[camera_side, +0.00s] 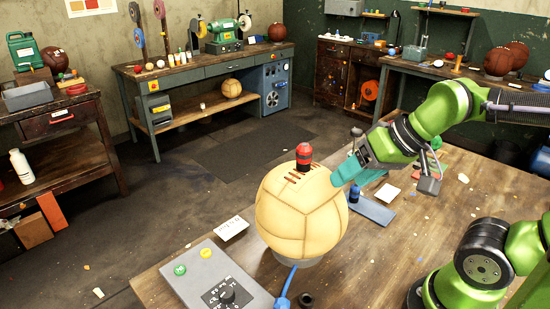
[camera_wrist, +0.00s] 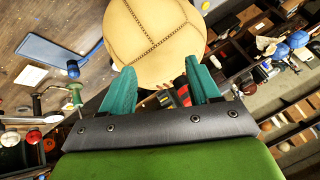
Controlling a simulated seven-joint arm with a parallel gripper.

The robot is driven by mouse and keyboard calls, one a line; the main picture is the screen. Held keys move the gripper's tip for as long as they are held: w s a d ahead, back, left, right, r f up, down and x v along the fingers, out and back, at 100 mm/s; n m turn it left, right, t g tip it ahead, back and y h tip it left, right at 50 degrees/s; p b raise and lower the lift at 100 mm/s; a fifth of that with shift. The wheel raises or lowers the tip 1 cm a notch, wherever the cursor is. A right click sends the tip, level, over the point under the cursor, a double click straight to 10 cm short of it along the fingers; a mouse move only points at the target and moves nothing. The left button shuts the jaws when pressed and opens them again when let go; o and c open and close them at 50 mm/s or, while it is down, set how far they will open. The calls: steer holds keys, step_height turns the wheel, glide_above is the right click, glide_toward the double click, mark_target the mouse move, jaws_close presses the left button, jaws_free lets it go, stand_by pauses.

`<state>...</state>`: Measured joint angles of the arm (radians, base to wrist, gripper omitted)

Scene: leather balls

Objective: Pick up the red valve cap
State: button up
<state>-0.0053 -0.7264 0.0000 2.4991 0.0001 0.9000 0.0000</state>
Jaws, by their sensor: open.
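The red valve cap (camera_side: 304,154), with a dark band, stands upright on top of a pale tan leather ball (camera_side: 298,215). The ball rests on a low grey ring on the workbench. My gripper (camera_side: 343,170) has teal fingers and is to the right of the cap, close to the ball's upper right side, and looks empty. In the wrist view the fingers are spread apart, with the ball (camera_wrist: 150,28) beyond their tips. A small red and dark thing (camera_wrist: 183,95) shows beside the right finger; it may be the cap, partly hidden.
A blue-grey tray (camera_side: 372,211) lies right of the ball. The right part of the bench is mostly clear.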

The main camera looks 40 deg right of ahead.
steer(key=w+r+n+g+h, duration=0.15)
steer(key=w+r+g, duration=0.35)
steer(key=w+r, duration=0.55)
step_height(320, 180, up, 5)
steer(key=m+g, duration=0.2)
glide_above(304, 144)
steer(key=shift+h, duration=0.25)
steer(key=f, duration=1)
steer(key=shift+w+d+f, duration=0.1)
steer(key=shift+w+f, duration=0.15)
steer(key=shift+s+f, duration=0.15)
steer(key=shift+f, duration=1.2)
steer(key=shift+s+f, duration=0.1)
steer(key=shift+f, duration=1.25)
steer(key=c, duration=1)
